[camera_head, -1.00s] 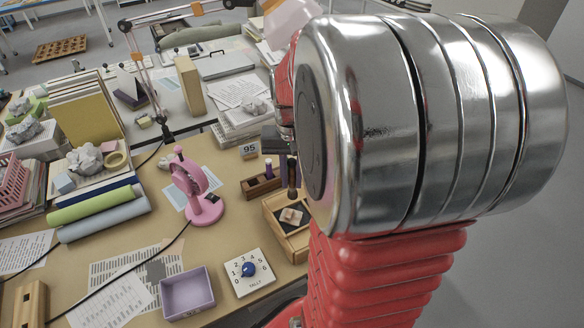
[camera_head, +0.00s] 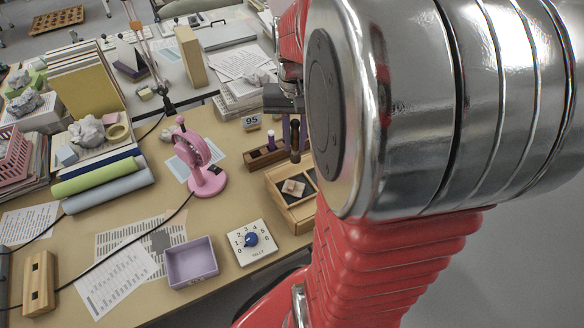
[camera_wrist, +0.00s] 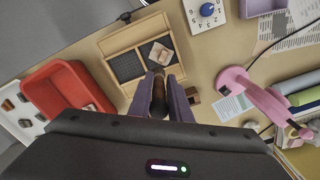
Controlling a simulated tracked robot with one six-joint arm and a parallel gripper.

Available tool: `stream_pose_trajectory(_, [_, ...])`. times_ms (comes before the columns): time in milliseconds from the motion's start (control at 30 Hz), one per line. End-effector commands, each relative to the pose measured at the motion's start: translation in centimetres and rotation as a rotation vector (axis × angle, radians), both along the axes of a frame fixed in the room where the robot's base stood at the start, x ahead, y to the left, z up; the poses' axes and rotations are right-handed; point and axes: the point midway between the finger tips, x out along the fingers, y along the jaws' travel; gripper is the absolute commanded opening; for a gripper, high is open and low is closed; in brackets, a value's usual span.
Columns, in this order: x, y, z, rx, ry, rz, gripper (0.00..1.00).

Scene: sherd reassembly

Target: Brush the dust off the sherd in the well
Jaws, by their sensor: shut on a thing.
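My gripper (camera_wrist: 159,97) is shut on a dark brown brush (camera_wrist: 158,92), held between its purple fingers. The brush (camera_head: 295,140) also shows upright in the head view. The sherd (camera_wrist: 160,53), pale with a brown patch, lies in a well of the wooden tray (camera_wrist: 108,44); I cannot tell how much dust is on it. It also shows in the head view (camera_head: 293,188). The brush's lower end appears apart from the sherd, above or behind it. Its tip is partly hidden in the wrist view.
A wooden holder (camera_head: 256,161) with a purple peg and a pink stand (camera_head: 207,180) are left of the tray. The tally dial (camera_head: 250,242) and lilac box (camera_head: 192,262) are nearer. A red bin (camera_wrist: 68,92) lies on the tray's other side.

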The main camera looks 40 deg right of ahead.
Motion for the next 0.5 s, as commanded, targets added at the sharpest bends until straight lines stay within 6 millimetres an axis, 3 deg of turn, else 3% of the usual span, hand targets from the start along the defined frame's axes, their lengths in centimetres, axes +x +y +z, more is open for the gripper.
stream_pose_trajectory(500, [0.03, 0.16, -0.57, -0.001, 0.001, 0.002, 0.0])
